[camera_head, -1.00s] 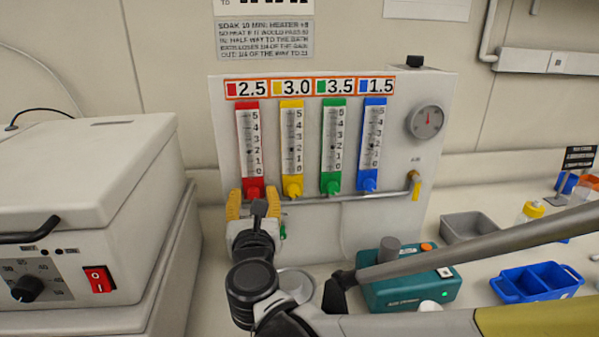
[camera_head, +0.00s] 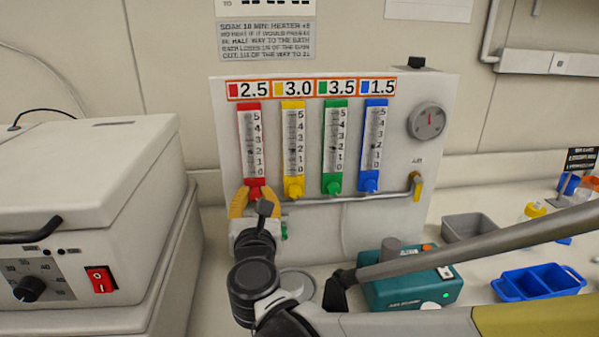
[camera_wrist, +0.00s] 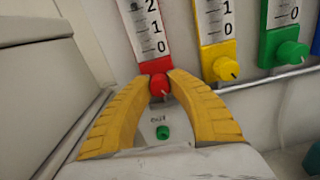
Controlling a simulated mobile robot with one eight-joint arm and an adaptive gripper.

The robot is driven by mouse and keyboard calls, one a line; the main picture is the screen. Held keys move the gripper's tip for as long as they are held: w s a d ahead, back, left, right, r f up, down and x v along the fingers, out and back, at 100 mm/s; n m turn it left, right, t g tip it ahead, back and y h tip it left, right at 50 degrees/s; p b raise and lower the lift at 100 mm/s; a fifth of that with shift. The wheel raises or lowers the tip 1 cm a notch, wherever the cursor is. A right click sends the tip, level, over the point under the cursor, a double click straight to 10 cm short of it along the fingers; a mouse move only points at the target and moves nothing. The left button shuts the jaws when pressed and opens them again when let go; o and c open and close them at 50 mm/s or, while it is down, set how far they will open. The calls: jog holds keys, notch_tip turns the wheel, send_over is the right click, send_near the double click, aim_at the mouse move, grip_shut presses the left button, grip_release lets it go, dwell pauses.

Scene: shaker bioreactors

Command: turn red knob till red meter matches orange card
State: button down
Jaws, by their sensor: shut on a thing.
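The red meter (camera_head: 250,136) is the leftmost of the upright meters on the white panel. Its dark float sits near the 2 mark, but the exact reading is too small to tell. The orange-edged card (camera_head: 253,89) above it reads 2.5 beside a red square. The red knob (camera_wrist: 160,86) is at the foot of the red meter. My gripper (camera_wrist: 160,82) has its yellow fingers shut on the red knob, one on each side. In the head view my gripper (camera_head: 252,194) reaches up from below, and its fingers partly cover the knob.
The yellow knob (camera_wrist: 226,69) and green knob (camera_wrist: 292,54) stand close to the right, with a blue meter (camera_head: 373,139) beyond. A metal pipe (camera_head: 340,197) runs below. A green button (camera_wrist: 162,132) sits under the red knob. A large white box (camera_head: 85,160) stands close left.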

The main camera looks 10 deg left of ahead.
jog(key=shift+m+p, duration=0.35)
jog(key=shift+m, duration=2.75)
jog(key=c, duration=1.2)
grip_release()
jog(key=shift+s, duration=0.15)
jog(key=v, duration=1.1)
jog(key=shift+s, duration=0.35)
